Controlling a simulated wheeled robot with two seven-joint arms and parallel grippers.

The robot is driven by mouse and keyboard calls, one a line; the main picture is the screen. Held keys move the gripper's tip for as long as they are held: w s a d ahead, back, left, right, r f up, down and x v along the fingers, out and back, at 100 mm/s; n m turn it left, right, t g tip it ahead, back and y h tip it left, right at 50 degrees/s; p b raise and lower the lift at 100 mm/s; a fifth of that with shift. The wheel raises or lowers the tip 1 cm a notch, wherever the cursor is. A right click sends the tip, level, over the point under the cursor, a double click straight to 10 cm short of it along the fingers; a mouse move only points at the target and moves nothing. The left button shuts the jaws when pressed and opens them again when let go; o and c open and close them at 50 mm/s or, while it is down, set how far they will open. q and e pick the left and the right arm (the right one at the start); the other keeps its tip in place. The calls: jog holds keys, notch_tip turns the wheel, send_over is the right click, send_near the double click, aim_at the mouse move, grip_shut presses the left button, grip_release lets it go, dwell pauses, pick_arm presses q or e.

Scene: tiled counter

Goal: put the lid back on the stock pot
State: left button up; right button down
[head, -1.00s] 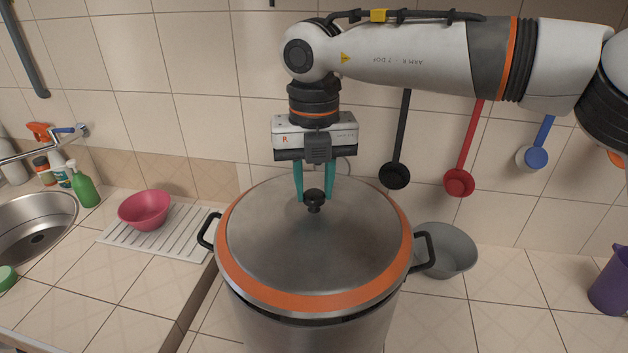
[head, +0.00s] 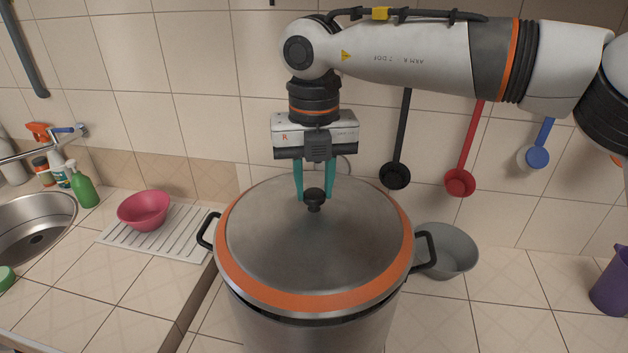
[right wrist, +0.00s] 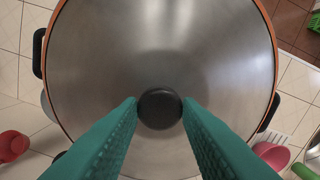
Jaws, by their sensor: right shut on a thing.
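The round steel lid (head: 300,250) with an orange rim and a black knob (head: 314,203) lies flat over the mouth of the large steel stock pot (head: 310,335). A dark gap shows under the lid's front edge; I cannot tell if the lid is fully seated. My right gripper (head: 314,196) points down with its teal fingers shut on the knob. In the right wrist view the knob (right wrist: 160,108) sits between the fingertips. The pot's two black handles stick out left and right. My left gripper is not in view.
A grey bowl (head: 447,252) stands right of the pot, and a purple jug (head: 612,280) at the far right. A pink bowl (head: 144,210) sits on a white drying rack (head: 185,240) beside the sink (head: 35,228). Ladles (head: 460,182) hang on the wall behind.

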jog(key=shift+f+b, duration=0.15)
jog(key=shift+b, duration=0.35)
dwell(1.2)
jog(key=shift+c, duration=2.4)
grip_release()
jog(key=shift+r+p, duration=2.25)
jog(key=shift+r, duration=1.25)
